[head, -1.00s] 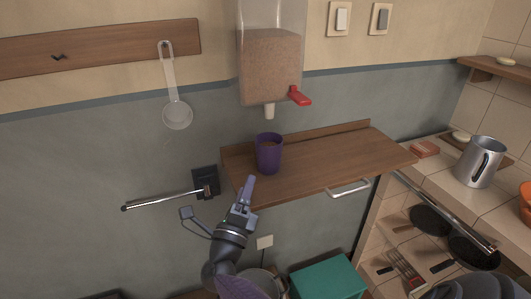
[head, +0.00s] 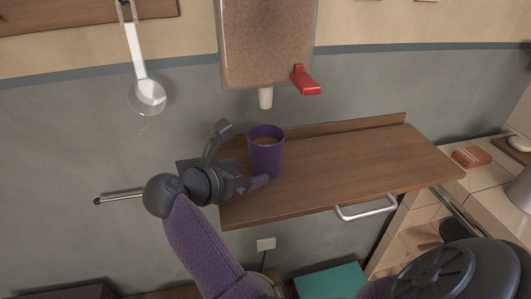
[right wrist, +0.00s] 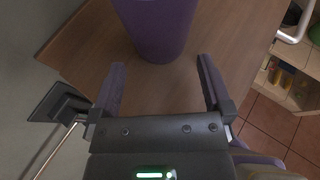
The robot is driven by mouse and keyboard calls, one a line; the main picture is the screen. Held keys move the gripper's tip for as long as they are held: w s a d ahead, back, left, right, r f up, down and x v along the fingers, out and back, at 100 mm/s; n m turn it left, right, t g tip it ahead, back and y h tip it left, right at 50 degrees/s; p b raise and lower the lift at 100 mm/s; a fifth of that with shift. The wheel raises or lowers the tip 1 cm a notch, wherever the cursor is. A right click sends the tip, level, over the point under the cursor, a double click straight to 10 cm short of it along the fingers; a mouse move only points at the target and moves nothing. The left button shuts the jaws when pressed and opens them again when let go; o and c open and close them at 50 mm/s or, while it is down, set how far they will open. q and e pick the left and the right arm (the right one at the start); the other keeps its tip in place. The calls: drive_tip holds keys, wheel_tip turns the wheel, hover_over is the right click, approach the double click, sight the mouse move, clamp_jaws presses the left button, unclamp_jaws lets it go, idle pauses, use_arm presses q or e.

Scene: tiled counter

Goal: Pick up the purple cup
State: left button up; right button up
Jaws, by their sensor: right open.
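The purple cup (head: 266,155) stands upright at the left end of a wooden wall shelf (head: 345,172), with something brown inside. My right gripper (head: 252,181) is beside the cup's left and lower side in the head view. In the right wrist view, the cup (right wrist: 158,28) is ahead, with its base near the space between the two purple fingers (right wrist: 160,65). The fingers are spread open and nothing is held. The cup's top is cut off in that view. My left gripper is not in view.
A dispenser (head: 265,45) with a spout and red lever (head: 306,81) hangs above the shelf, close over the cup. A white ladle (head: 145,85) hangs on the wall. A metal handle (head: 366,209) is on the shelf's front edge. The shelf's right part is clear.

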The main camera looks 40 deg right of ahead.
sight(254, 166)
drive_tip(key=x, duration=0.4)
drive_tip(key=shift+d, duration=0.3)
drive_tip(key=shift+r, duration=0.15)
drive_tip(key=c, duration=1.3)
